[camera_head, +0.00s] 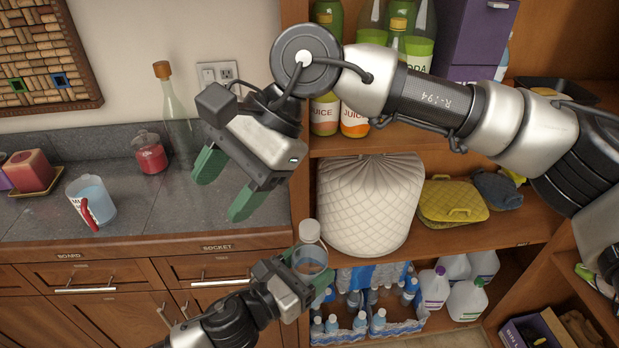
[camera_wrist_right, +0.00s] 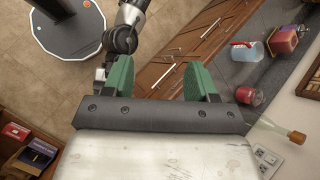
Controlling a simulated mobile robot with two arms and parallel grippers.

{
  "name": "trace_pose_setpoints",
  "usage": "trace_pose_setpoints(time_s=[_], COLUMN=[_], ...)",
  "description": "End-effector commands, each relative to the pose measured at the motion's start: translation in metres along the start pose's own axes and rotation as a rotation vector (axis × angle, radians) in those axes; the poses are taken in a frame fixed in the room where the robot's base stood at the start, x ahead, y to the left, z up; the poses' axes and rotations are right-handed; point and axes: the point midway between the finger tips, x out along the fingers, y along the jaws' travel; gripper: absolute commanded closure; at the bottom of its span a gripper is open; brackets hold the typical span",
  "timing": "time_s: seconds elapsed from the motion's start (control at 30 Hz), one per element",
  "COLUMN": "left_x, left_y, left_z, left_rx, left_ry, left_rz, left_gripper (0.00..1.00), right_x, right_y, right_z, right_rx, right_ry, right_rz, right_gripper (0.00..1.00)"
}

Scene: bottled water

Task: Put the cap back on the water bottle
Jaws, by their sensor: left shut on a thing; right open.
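My left gripper (camera_head: 300,277) is shut on a clear water bottle (camera_head: 310,257), which it holds roughly upright in front of the shelf. A white cap (camera_head: 309,230) shows at the top of the bottle; I cannot tell whether it is seated or screwed down. My right gripper (camera_head: 224,187) is open and empty, above and to the left of the bottle, over the counter's front edge. In the right wrist view, the two green fingers of my right gripper (camera_wrist_right: 158,82) are apart with nothing between them.
The counter (camera_head: 140,212) holds a pitcher (camera_head: 92,200), a red jar (camera_head: 150,153), a red candle (camera_head: 29,171) and a corked bottle (camera_head: 176,115). A white quilted bag (camera_head: 368,205) stands on the shelf behind. Packed water bottles (camera_head: 378,322) and milk jugs (camera_head: 467,300) stand below.

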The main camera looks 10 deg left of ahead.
Motion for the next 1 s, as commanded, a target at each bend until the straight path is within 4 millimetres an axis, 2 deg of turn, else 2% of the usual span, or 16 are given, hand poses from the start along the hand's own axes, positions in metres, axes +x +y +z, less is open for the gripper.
trace_pose_setpoints(time_s=[0.1,0.2,0.4,0.63,1.0], left_x=[0.0,0.0,0.0,0.0,0.0], left_y=[0.0,0.0,0.0,0.0,0.0], left_z=[0.0,0.0,0.0,0.0,0.0], left_rx=[0.0,0.0,0.0,0.0,0.0], left_ry=[0.0,0.0,0.0,0.0,0.0], left_rz=[0.0,0.0,0.0,0.0,0.0], left_gripper=[1.0,1.0,1.0,1.0,1.0], right_x=[-0.006,-0.016,-0.036,-0.044,-0.039], right_y=[0.017,0.029,0.044,0.048,0.05], right_z=[-0.032,-0.055,-0.083,-0.091,-0.095], right_rx=[-0.258,-0.431,-0.633,-0.691,-0.689], right_ry=[0.189,0.312,0.447,0.481,0.478], right_rz=[0.138,0.267,0.473,0.547,0.545], right_gripper=[0.43,0.43,0.43,0.43,0.43])
